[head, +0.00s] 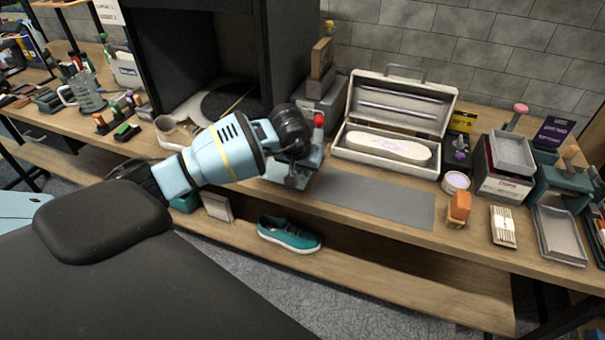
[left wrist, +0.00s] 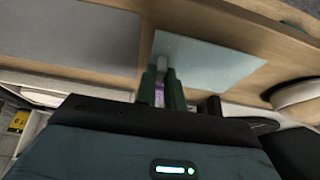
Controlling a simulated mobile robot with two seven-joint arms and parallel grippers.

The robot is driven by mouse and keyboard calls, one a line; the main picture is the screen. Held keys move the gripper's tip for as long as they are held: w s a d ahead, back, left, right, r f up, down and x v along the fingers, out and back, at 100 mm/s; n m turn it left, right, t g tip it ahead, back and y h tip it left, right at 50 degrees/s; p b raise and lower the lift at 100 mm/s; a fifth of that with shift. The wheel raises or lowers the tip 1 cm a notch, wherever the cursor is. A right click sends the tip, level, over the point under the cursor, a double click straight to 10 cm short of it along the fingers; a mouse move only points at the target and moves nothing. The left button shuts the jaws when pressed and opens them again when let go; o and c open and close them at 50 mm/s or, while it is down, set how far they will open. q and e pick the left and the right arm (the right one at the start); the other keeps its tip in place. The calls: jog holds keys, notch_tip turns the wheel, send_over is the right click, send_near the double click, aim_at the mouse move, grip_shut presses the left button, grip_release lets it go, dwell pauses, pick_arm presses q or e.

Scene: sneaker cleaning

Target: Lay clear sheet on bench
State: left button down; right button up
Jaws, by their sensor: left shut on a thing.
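My left gripper (head: 297,180) is over the bench (head: 345,225), just left of the flat grey mat (head: 385,202). In the left wrist view, its fingers (left wrist: 163,80) are shut on one edge of a pale, see-through clear sheet (left wrist: 205,65). The sheet spreads out flat from the fingertips over the wood, apart from the grey mat (left wrist: 70,35). I cannot tell whether the sheet touches the bench top. In the head view the sheet is hard to make out at the gripper. My right gripper is not in view.
An open white case (head: 385,140) stands behind the mat. A small tub (head: 455,182), an orange-topped brush (head: 458,207) and a metal tray (head: 560,235) are to the right. A dark open box (head: 205,55) stands behind my arm. A teal sneaker (head: 290,235) is on the lower shelf.

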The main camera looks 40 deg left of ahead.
pick_arm(q)
jog(key=shift+f, duration=1)
jog(key=shift+f, duration=0.1)
jog(key=shift+f, duration=0.15)
jog(key=c, duration=1.5)
grip_release()
jog(key=shift+r, duration=0.4)
jog(key=v, duration=1.1)
jog(key=shift+s+r+p, duration=0.25)
jog(key=shift+s+p, duration=0.05)
jog(key=shift+p, duration=0.1)
